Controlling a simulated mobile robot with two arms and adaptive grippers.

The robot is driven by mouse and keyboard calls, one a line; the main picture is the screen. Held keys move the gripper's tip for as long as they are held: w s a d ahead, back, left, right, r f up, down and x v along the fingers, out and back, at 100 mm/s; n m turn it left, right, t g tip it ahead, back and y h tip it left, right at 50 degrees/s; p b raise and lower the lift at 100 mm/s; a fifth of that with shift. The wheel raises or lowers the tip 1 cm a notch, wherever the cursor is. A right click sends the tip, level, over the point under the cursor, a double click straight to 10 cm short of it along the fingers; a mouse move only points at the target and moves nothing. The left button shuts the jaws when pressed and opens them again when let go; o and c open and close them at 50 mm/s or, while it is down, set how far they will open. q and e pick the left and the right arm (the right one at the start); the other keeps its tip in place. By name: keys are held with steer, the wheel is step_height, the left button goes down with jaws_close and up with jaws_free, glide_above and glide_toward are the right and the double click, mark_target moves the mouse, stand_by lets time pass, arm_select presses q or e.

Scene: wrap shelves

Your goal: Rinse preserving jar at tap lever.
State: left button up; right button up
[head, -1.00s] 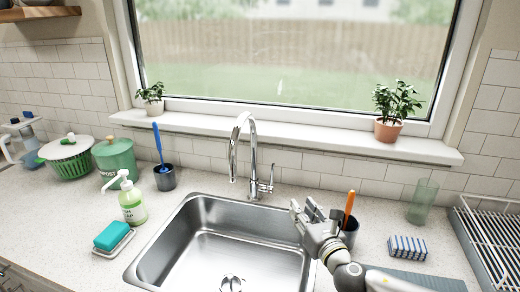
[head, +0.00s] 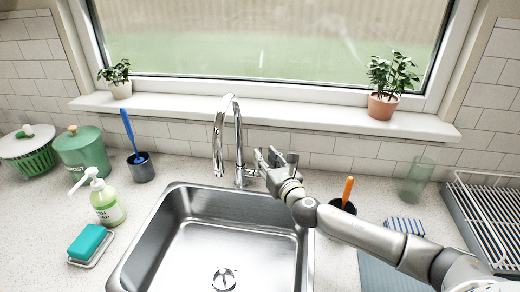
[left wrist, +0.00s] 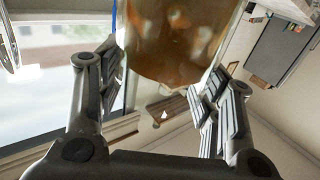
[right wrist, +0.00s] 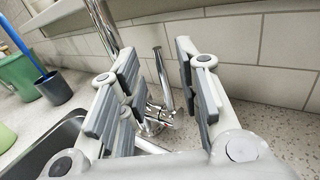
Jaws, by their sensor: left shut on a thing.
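The preserving jar (left wrist: 180,38), glass with a brown-stained look, shows in the left wrist view between the fingers of my left gripper (left wrist: 162,78), which is shut on it. The jar and the left gripper are outside the head view. The chrome tap (head: 222,140) stands behind the sink (head: 180,212). Its lever (right wrist: 162,82) is upright on the tap's right side in the right wrist view. My right gripper (head: 273,158) is open and empty, its fingers around the lever's line in that view; contact cannot be told. In the head view the gripper partly hides the lever.
A soap bottle (head: 106,203), sponge on a dish (head: 90,243) and dark cup with a blue brush (head: 141,168) stand left of the sink. A glass (head: 417,180) and drying rack (head: 480,215) are at right. Potted plants (head: 385,105) line the sill.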

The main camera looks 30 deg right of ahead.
steer(key=shift+w+d, duration=0.1)
steer(key=shift+w, duration=2.1)
steer(key=shift+c, duration=0.2)
jaws_close()
